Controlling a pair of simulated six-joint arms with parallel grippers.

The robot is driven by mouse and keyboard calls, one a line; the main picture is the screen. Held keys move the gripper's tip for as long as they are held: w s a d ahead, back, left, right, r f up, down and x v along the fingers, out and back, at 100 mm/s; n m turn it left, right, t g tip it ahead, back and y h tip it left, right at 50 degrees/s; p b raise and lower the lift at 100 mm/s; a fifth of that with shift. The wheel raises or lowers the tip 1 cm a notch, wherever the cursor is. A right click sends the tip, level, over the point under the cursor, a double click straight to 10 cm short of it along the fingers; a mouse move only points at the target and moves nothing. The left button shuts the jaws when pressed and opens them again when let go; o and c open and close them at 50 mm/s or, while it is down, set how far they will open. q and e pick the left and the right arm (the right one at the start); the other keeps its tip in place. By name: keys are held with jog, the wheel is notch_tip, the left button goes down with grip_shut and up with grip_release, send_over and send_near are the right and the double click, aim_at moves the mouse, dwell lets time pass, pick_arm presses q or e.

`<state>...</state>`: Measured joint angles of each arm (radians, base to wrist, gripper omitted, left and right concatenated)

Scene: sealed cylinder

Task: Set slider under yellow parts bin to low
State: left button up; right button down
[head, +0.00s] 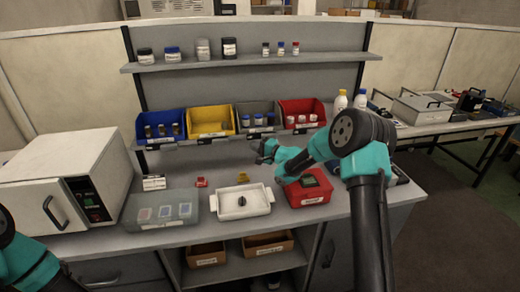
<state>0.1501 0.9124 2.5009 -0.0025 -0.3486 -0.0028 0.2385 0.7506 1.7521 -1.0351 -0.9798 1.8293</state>
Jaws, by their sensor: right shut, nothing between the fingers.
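The yellow parts bin (210,120) stands second from the left in a row of bins on the raised ledge behind the bench. A small pale and dark strip (213,135) shows on the ledge edge under it; the slider's knob and setting are too small to tell. My right gripper (264,151) is shut and empty. In the picture it sits below the grey bin, to the right of and lower than the yellow bin. Only a link of my left arm shows at the lower left; its gripper is out of view.
A blue bin (160,128), a grey bin (257,116) and a red bin (302,113) flank the yellow one. On the bench are a white oven-like box (38,180), a clear case (160,210), a white tray (244,202) and a red box (308,188).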

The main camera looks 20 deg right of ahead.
aim_at(216, 144)
jog(key=w+a, duration=0.5)
jog(key=a, duration=0.2)
dwell(0.3)
jog(key=a, duration=0.4)
jog(key=w+a, duration=0.1)
jog(key=a, duration=0.1)
jog(key=shift+w+a, duration=0.1)
jog(key=shift+a, duration=0.15)
jog(key=shift+d, duration=0.1)
